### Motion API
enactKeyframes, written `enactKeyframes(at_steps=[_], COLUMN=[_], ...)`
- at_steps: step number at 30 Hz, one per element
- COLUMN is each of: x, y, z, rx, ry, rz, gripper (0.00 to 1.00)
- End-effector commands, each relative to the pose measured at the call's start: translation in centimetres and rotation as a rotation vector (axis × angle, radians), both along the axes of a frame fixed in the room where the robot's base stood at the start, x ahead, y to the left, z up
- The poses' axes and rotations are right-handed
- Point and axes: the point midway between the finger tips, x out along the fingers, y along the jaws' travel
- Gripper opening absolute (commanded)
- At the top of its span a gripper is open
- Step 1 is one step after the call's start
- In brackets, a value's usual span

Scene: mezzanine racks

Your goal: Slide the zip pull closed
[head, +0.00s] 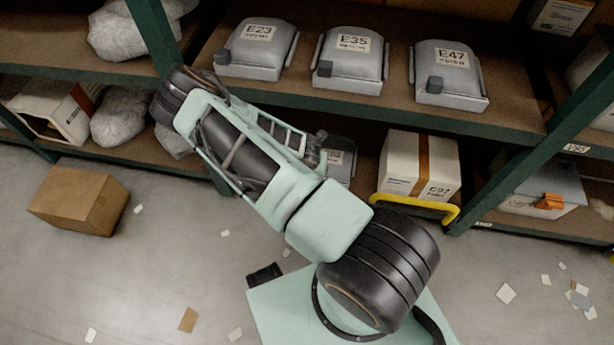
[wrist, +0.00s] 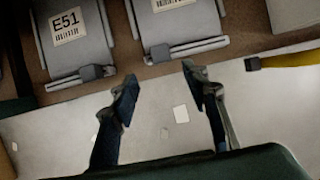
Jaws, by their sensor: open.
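Grey pouches with white labels lie on the racks, each with a dark block, seemingly its zip pull, at the front edge. In the wrist view, pouch E51 (wrist: 78,45) has its dark block (wrist: 92,72) toward the right of its front edge. The pouch to its right (wrist: 183,28), its label cut off, has its block (wrist: 160,53) toward the left. My gripper (wrist: 160,82) is open and empty, its fingertips appearing just below this second block. In the head view, my arm partly hides a lower-shelf pouch (head: 341,158); E51 is hidden there.
Pouches E23 (head: 256,50), E35 (head: 350,62) and E47 (head: 448,75) sit on the upper shelf, above my arm. A white box (head: 402,167) with a yellow rail (head: 415,203) stands right. A green post (head: 517,150) and a cardboard box (head: 78,200) flank the floor.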

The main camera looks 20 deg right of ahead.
Motion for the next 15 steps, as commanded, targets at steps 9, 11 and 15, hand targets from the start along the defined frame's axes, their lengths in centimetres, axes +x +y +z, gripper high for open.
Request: enactKeyframes(at_steps=[9,11,15], x=[1.5,1.9,2.7], y=[-1.1,-1.3,-1.8], z=[-4.6,-5.6,-7.8], rx=[-0.003,-0.002,-0.001], ry=[-0.001,-0.001,-0.002], rz=[-0.001,0.000,-0.001], gripper=[0.42,0.42,0.42])
